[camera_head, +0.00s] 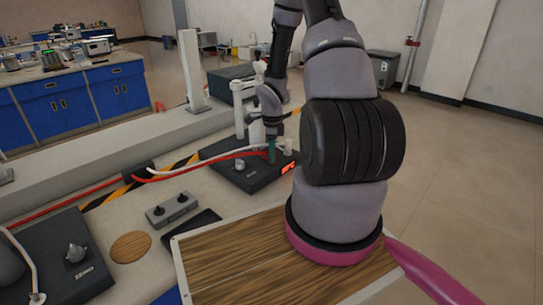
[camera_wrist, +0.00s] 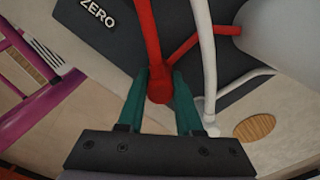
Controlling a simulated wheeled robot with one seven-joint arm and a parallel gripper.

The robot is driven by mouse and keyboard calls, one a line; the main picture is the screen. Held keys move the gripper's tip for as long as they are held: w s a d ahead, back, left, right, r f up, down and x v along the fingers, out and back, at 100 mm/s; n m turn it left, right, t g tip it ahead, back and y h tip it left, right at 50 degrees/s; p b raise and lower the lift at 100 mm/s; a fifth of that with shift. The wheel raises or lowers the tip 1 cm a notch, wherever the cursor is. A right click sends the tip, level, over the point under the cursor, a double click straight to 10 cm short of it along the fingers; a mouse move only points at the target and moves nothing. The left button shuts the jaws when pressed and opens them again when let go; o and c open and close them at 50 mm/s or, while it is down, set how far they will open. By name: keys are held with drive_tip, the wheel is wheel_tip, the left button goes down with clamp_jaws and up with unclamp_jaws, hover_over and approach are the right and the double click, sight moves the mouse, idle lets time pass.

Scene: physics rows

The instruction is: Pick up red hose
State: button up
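In the wrist view the red hose (camera_wrist: 151,35) runs down from the top edge to a thick end between my two teal fingertips. My gripper (camera_wrist: 160,78) has one finger on each side of the hose, with little or no gap. I cannot tell whether the fingers press on it. In the head view the red hose (camera_head: 213,160) runs from the left to the far hotplate. My gripper (camera_head: 271,152) points down over that plate, at the hose's far end. My arm hides part of this area.
The far dark hotplate (camera_head: 262,177) has a knob and a red display. White tubing (camera_wrist: 207,60) passes close to the right finger. A small grey knob box (camera_head: 171,209) and a dark phone-like slab (camera_head: 192,232) lie nearer. A second hotplate (camera_head: 83,270) stands front left.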

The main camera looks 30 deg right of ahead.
drive_tip(key=shift+r, duration=0.1)
clamp_jaws()
wheel_tip(320, 180, up, 14)
drive_tip(key=shift+r, duration=0.15)
idle(1.0)
